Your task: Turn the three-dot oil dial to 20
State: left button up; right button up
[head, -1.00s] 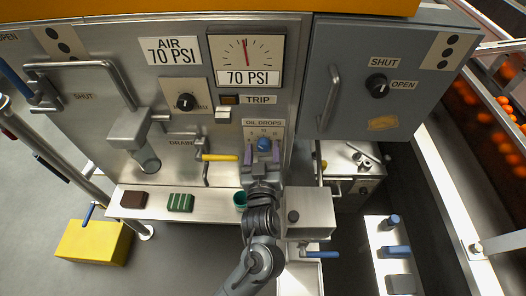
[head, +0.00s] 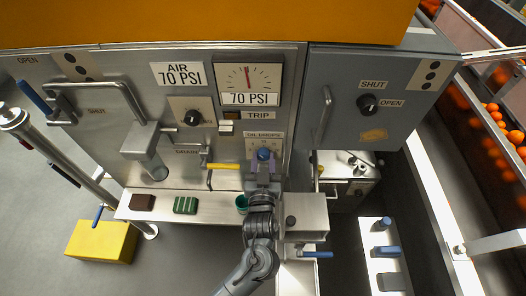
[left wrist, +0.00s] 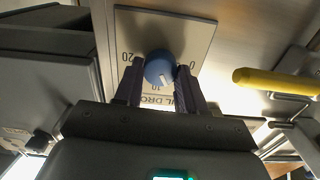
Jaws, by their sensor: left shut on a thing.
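The blue oil dial (head: 264,154) sits on the small plate marked OIL DROPS (head: 263,136), low on the steel panel. My left gripper (head: 264,160) comes from below and is shut on the dial, one finger on each side. In the left wrist view the blue dial (left wrist: 160,69) lies between the fingertips of my left gripper (left wrist: 160,80). Its scale appears upside down there, with 20 at left, 10 below and 0 at right. A pale pointer mark seems to lie near 10, toward the 0 side. My right gripper is not in view.
A yellow-handled lever (head: 224,167) sticks out just left of the dial. A grey door (head: 350,100) with three dots and a SHUT/OPEN knob (head: 367,103) is at right. A steel shelf (head: 222,213) below bears a brown block, a green block and a teal cup.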

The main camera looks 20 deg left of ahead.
pick_arm(q)
jog(key=m+p, duration=0.5)
jog(key=p, duration=0.3)
jog(key=m+p, duration=0.6)
jog(key=p, duration=0.2)
jog(key=shift+d+r, duration=0.1)
jog(key=shift+r, duration=0.1)
jog(key=m+p, duration=0.2)
jog(key=shift+f+m, duration=0.1)
jog(key=shift+m, duration=0.3)
jog(key=m+p, duration=0.2)
jog(key=m, duration=0.1)
jog(key=shift+m, duration=0.3)
jog(key=m+p, duration=0.1)
jog(key=m, duration=0.3)
jog(key=shift+f+p, duration=0.2)
jog(key=shift+p, duration=0.15)
jog(key=shift+f+m+p, duration=0.1)
jog(key=shift+m+p, duration=0.2)
jog(key=shift+m, duration=1)
jog(key=o, duration=1.1)
jog(key=shift+c, duration=0.2)
